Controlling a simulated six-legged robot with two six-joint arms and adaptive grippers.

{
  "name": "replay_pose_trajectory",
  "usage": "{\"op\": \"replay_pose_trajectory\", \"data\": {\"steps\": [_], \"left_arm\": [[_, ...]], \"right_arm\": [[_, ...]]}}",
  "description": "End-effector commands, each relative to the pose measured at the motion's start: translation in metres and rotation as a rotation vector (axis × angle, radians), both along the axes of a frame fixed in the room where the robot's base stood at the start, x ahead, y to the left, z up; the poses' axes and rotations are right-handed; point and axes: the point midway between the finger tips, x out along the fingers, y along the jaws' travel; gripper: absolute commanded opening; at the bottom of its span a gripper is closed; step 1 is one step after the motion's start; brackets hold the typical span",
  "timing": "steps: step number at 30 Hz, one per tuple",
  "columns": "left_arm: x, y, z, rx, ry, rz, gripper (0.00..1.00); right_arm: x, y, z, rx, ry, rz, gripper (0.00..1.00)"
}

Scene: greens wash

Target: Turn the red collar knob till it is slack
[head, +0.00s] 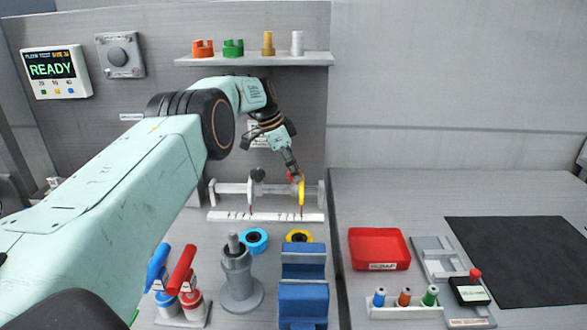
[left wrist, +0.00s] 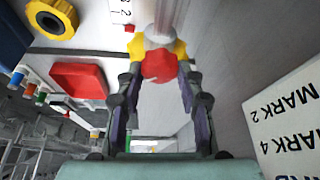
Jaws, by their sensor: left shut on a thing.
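The red collar knob (left wrist: 160,66) sits between my left fingertips in the left wrist view, with the yellow collar (left wrist: 178,47) behind it. My left gripper (left wrist: 160,72) is shut on the knob. In the head view, my left gripper (head: 292,170) reaches down to the yellow collar (head: 302,190) on a clear horizontal tube (head: 270,189). The knob is mostly hidden there by the fingers. Whether it is tight or slack does not show. My right gripper is not in view.
A white scale strip (head: 265,216) lies below the tube. Blue blocks (head: 303,291), a grey post (head: 238,275), a blue ring (head: 253,239) and a yellow ring (head: 289,236) stand in front. A red tray (head: 379,265) is at right. The black mat (head: 520,260) is bare.

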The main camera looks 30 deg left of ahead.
Motion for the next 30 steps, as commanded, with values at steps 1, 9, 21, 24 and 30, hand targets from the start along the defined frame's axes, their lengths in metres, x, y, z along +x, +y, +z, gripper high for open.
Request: {"op": "replay_pose_trajectory", "data": {"steps": [1, 9, 21, 24, 30], "left_arm": [[0.002, 0.000, 0.003, 0.000, -0.007, 0.000, 0.39], [0.001, 0.000, 0.002, 0.000, -0.003, 0.001, 0.60], [-0.001, 0.003, 0.009, -0.001, -0.003, 0.002, 0.60], [-0.004, 0.006, 0.021, -0.002, -0.006, 0.002, 0.60], [-0.011, 0.016, 0.052, -0.001, -0.010, 0.003, 0.60]], "right_arm": [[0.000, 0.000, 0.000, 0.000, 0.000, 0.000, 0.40], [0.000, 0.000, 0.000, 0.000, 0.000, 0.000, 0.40], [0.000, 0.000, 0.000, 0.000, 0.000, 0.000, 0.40], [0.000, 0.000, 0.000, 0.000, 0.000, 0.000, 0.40], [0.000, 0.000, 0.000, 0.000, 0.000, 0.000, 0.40]]}}
